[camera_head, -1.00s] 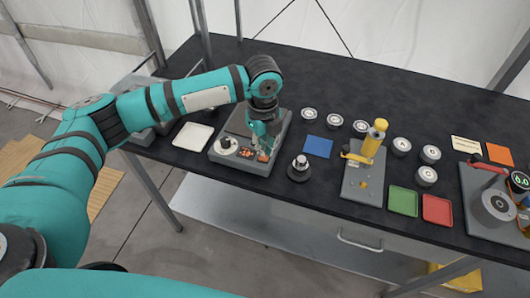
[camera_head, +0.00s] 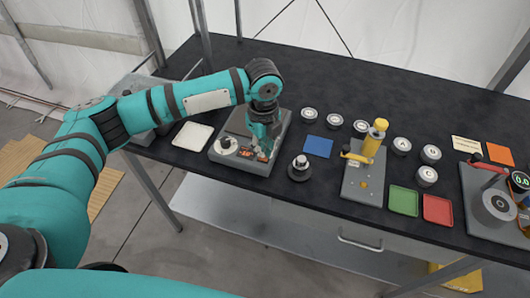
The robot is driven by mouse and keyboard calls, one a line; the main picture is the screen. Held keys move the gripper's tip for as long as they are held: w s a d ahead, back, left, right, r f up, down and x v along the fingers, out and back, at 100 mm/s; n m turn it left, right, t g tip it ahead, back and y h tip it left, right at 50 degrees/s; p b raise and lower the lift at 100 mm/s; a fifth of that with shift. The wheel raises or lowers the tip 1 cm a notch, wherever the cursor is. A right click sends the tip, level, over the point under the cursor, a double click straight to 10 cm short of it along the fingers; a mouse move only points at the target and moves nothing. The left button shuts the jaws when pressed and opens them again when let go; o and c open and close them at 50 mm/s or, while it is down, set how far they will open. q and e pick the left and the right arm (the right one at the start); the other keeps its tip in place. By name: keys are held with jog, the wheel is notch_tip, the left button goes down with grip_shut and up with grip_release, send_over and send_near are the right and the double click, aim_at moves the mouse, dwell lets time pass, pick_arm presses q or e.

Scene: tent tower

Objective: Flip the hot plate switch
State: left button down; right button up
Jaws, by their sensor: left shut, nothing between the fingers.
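The hot plate (camera_head: 222,160) is a grey box on the black table, with a dark top plate, a white dial (camera_head: 226,146) and small orange markings on its front panel. My left gripper (camera_head: 263,148) is shut and empty. It points down over the right part of the front panel, with its tips at or just above the small red-orange switch area (camera_head: 263,157). The gripper partly covers the switch, so I cannot tell its position or whether the tips touch it. My right gripper is not in view.
A white tray (camera_head: 193,136) lies left of the hot plate. A dark weight-like knob (camera_head: 299,168) and a blue square (camera_head: 318,146) are to its right. A yellow-handled press (camera_head: 363,170), several round pucks, and green and red trays stand further right.

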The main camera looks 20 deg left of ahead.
pick_arm(q)
jog(key=shift+s+f, duration=0.1)
jog(key=shift+f, duration=0.8)
dwell(0.3)
notch_tip(320, 180, up, 7)
jog(key=p, duration=0.8)
jog(key=shift+r, duration=0.1)
dwell(0.4)
